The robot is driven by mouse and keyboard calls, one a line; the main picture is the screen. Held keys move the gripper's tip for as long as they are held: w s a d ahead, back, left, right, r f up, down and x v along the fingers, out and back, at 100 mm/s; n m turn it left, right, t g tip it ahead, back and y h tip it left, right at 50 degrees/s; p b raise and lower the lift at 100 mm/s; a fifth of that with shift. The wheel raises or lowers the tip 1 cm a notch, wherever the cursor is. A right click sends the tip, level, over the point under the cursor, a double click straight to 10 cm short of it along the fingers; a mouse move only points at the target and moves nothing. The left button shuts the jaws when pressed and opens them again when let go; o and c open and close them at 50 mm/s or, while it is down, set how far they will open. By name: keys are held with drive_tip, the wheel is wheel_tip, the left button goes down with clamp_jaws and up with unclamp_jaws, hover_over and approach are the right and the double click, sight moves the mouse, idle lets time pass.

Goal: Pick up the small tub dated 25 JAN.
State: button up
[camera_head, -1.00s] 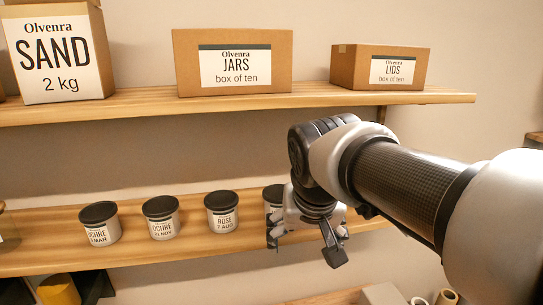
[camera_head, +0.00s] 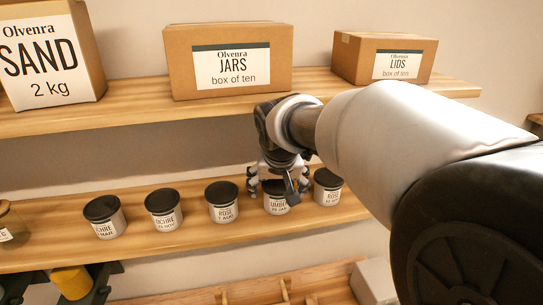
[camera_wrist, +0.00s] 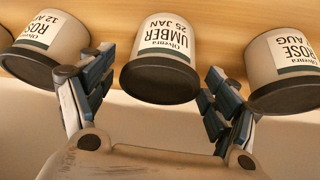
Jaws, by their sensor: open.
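The small tub labelled UMBER 25 JAN (camera_head: 277,207) stands on the lower shelf, a pale tub with a dark lid. In the wrist view the umber tub (camera_wrist: 163,55) appears upside down, centred between the two fingers of my open gripper (camera_wrist: 160,95). Gaps show between the fingers and the tub, so it is not held.
A ROSE tub (camera_head: 328,188) stands just right of the umber tub and a ROSE AUG tub (camera_head: 222,203) just left, both close to my fingers. Two OCHRE tubs (camera_head: 164,210) stand farther left. The upper shelf (camera_head: 140,111) with boxes lies above.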

drive_tip(key=shift+w+f, duration=0.1)
drive_tip(key=shift+f, duration=0.05)
drive_tip(key=shift+c, duration=0.6)
drive_tip(key=c, duration=1.1)
